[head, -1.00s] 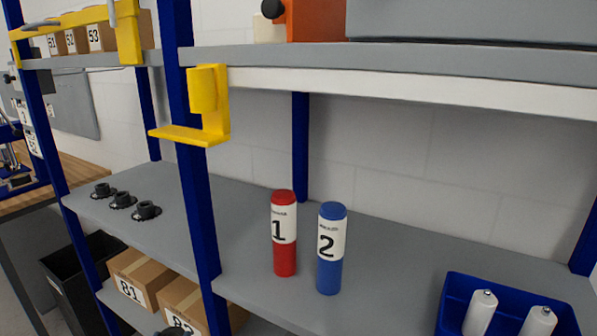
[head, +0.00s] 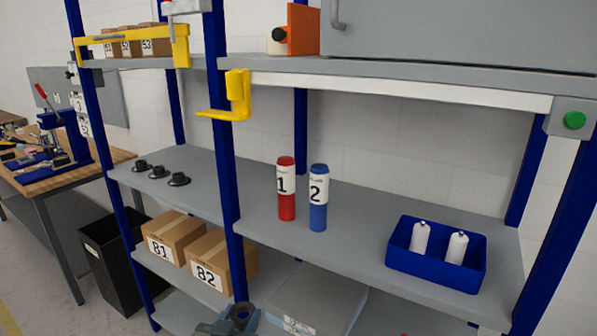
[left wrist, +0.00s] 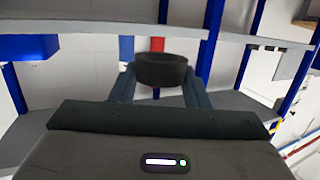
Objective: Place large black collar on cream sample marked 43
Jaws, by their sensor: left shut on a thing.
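My left gripper (head: 240,318) shows at the bottom edge of the head view, in front of the lower shelf. It is shut on a large black collar (left wrist: 161,70), a short dark ring held between the two fingers in the left wrist view. The collar (head: 244,311) also shows small and dark in the head view, clear of the shelves. I cannot make out a cream sample marked 43 in either view. My right gripper is not in view.
Blue posts carry grey shelves. Red cylinder 1 (head: 287,206), blue cylinder 2 (head: 318,216) and a blue bin (head: 432,272) stand on the middle shelf. Boxes 81 (head: 160,249) and 82 (head: 208,275) sit below. A wooden workbench (head: 45,186) and black bin (head: 100,275) are at left.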

